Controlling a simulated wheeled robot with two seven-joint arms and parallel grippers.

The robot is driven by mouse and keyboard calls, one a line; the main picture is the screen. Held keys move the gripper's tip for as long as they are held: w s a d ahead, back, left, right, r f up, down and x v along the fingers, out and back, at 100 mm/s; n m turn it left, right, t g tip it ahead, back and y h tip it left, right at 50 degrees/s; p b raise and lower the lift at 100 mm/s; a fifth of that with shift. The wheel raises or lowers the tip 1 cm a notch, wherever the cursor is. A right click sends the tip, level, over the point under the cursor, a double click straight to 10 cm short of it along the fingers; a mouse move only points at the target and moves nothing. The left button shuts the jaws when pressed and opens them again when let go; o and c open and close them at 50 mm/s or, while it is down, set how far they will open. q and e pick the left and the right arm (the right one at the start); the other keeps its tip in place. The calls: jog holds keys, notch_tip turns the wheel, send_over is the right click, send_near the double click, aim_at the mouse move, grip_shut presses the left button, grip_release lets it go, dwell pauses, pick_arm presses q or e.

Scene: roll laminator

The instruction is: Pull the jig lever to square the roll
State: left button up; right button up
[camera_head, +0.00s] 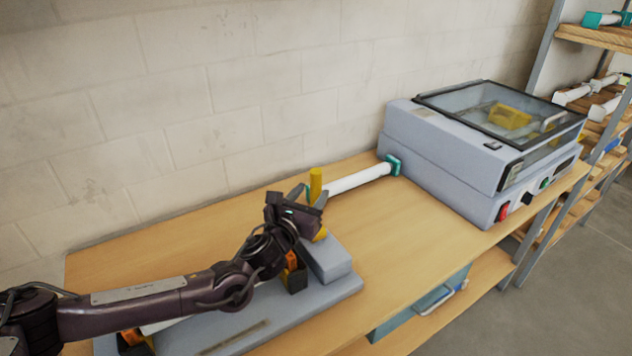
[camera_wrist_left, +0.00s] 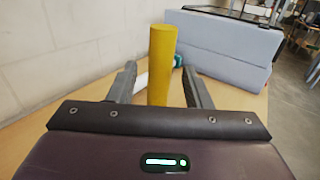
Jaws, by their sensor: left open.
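The yellow jig lever handle (camera_head: 316,182) stands upright near the back of the grey jig (camera_head: 341,292). My left gripper (camera_head: 308,193) is at the handle, with its fingers open. In the left wrist view the handle (camera_wrist_left: 162,62) stands between the two spread fingers of the gripper (camera_wrist_left: 160,82), with a visible gap on each side. The white roll (camera_head: 358,179) with a teal end (camera_head: 393,165) lies behind the handle, towards the laminator; its near end is hidden by the gripper. The lever's lower part is mostly hidden. My right gripper is not in view.
The grey roll laminator (camera_head: 440,150) with a clear lid stands at the right end of the wooden table (camera_head: 410,225). A block wall (camera_head: 200,100) runs close behind the table. Shelves (camera_head: 600,36) stand at the far right.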

aim_at(313, 191)
pick_arm(q)
jog(key=shift+p+x, duration=0.4)
jog(key=shift+x, duration=1.25)
jog(key=shift+c, duration=0.5)
grip_shut()
